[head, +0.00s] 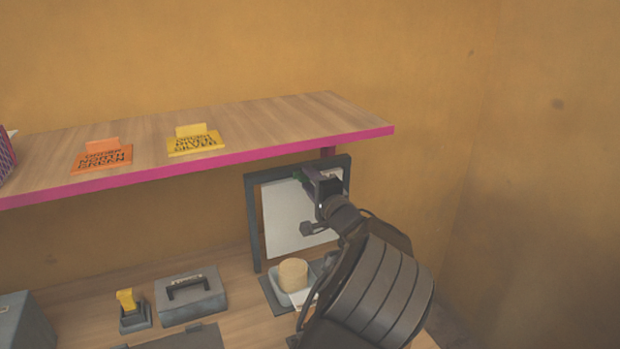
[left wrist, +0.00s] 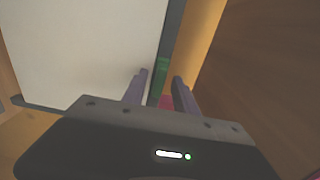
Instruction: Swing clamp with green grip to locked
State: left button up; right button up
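The clamp's green grip (head: 298,175) shows as a small patch at the top of a white panel in a dark frame (head: 253,215). In the left wrist view the green grip (left wrist: 161,72) is a narrow strip beside the white panel's edge. My left gripper (head: 308,178) is at the grip in the head view. In the left wrist view its two fingers (left wrist: 160,82) are apart, one on each side of the green strip, with gaps showing. The rest of the clamp is hidden by my gripper and arm. My right gripper is not in view.
A wooden shelf with a pink edge (head: 200,168) runs just above the frame and holds an orange sign (head: 102,157) and a yellow sign (head: 195,143). On the bench below are a round tan block (head: 293,273), a grey handled box (head: 190,298) and a yellow-topped piece (head: 127,300).

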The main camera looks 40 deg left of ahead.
pick_arm(q)
grip_shut()
dwell(0.4)
